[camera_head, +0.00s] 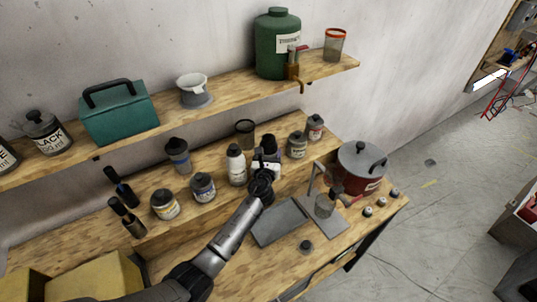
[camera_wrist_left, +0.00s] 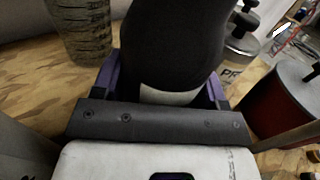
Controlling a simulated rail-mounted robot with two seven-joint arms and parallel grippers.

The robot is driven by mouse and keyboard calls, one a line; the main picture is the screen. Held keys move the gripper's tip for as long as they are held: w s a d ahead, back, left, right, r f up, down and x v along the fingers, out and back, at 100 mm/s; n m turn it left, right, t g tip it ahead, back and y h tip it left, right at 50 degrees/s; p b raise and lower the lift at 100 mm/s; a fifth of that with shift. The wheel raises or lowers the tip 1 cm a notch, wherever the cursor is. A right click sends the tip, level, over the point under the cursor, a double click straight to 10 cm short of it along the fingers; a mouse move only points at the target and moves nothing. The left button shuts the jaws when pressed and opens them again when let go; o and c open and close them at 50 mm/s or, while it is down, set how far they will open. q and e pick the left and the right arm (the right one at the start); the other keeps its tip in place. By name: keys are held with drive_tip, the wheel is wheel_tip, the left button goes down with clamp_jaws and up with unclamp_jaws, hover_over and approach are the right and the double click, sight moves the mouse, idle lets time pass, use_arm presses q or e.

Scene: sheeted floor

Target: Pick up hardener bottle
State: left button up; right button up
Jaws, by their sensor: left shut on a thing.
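My left gripper (camera_head: 266,166) reaches in over the lower shelf and is shut on a dark bottle (camera_wrist_left: 178,45), likely the hardener bottle, though no name on it can be read. In the wrist view the bottle stands between the purple fingers, with a pale band low on its body. In the head view its dark top (camera_head: 269,142) shows just behind the gripper. I cannot tell whether its base is clear of the shelf. My right gripper is not in view.
A white bottle (camera_head: 236,165) stands close left of the gripper, a dark-rimmed cup (camera_head: 245,131) behind, and a grey can (camera_head: 297,145) to the right. The upper shelf (camera_head: 230,98) runs above. A red pot (camera_head: 361,171) stands at right on the bench.

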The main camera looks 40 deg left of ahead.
use_arm(q)
drive_tip(key=shift+c, duration=1.3)
drive_tip(key=shift+r, duration=0.15)
